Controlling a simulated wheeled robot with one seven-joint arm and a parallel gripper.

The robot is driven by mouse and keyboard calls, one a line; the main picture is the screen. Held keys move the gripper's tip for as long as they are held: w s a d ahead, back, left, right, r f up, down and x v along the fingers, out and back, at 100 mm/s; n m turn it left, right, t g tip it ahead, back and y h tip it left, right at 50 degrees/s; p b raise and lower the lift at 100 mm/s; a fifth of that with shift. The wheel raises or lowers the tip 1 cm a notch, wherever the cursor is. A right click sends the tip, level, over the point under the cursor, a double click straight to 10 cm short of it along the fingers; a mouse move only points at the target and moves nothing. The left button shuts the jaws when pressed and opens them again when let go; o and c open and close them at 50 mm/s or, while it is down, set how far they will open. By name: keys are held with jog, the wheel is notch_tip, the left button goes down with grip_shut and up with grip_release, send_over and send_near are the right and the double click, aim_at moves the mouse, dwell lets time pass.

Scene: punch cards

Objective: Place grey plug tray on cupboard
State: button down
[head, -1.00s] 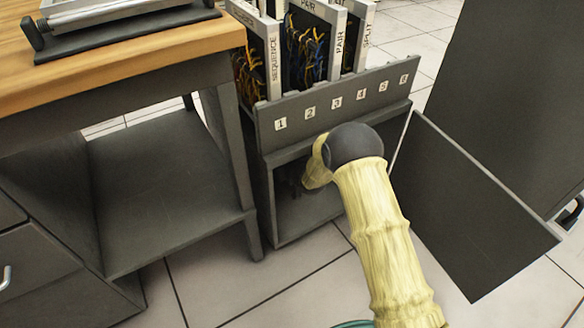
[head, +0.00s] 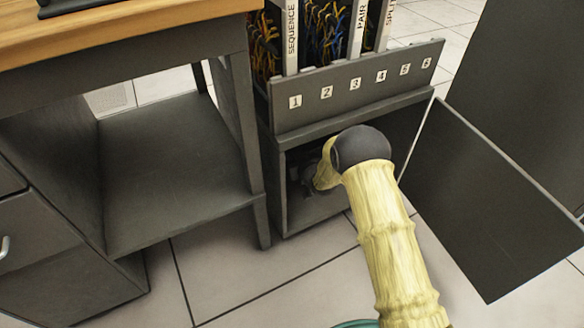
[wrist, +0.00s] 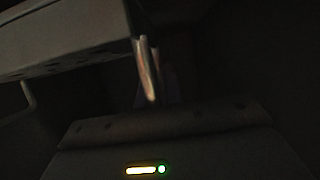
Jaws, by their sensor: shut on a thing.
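The grey cupboard (head: 280,190) stands in the middle of the head view, its front open below the numbered panel. My arm reaches into this opening. My gripper (head: 309,172) is a dark shape inside, partly hidden by my wrist. In the very dark wrist view, my gripper (wrist: 148,70) is shut at the edge of a grey slab-like thing, which I take to be the grey plug tray (wrist: 65,42), at upper left. Its full outline and contents are hidden. I cannot tell whether it touches the cupboard's inside.
The cupboard door (head: 490,205) stands open at right, close to my arm. Upright card frames (head: 291,35) with coloured wires stand above the panel (head: 352,90). A wood-topped desk (head: 130,20) with an empty lower shelf (head: 170,180) is at left. Tiled floor (head: 260,275) is clear in front.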

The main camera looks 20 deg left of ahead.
jog(key=shift+r, duration=0.1)
notch_tip(320, 180, down, 4)
jog(key=b, duration=0.3)
jog(key=shift+r, duration=0.15)
jog(key=c, duration=1.9)
grip_release()
jog(key=shift+f, duration=0.2)
jog(key=o, duration=0.4)
jog(key=shift+r, duration=0.15)
